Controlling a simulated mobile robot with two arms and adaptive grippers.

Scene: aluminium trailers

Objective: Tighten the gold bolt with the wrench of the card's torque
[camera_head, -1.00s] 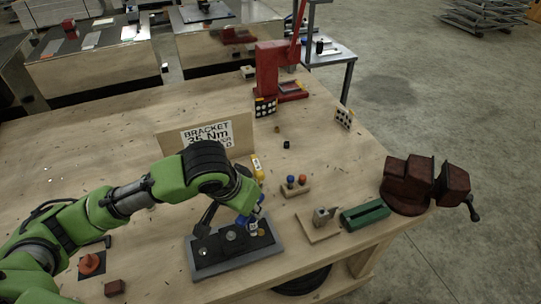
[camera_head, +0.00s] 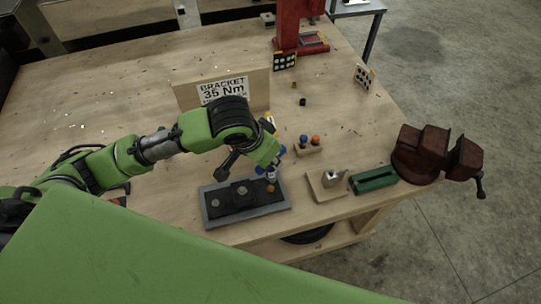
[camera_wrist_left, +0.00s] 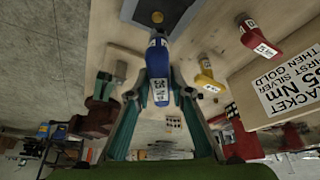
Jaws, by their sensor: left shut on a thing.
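My left gripper (camera_head: 275,163) is shut on a blue wrench (camera_wrist_left: 157,60) with a white label, which seems to read 35. It holds the wrench above the right end of the dark bracket (camera_head: 228,206) in its grey tray. The gold bolt (camera_head: 271,188) is right under the wrench's tip; I cannot tell whether they touch. In the left wrist view the gold bolt (camera_wrist_left: 157,17) shows just past the wrench's end. A silver bolt (camera_head: 241,190) sits mid-bracket. The card (camera_head: 222,89) reads "BRACKET 35 Nm"; in the left wrist view it reads "first silver then gold".
A yellow wrench (camera_wrist_left: 207,81) and a red wrench (camera_wrist_left: 260,40) lie near the card. Right of the bracket are a block with blue and orange knobs (camera_head: 309,149), a wooden fixture (camera_head: 326,184), a green block (camera_head: 373,180) and a dark red vise (camera_head: 421,153).

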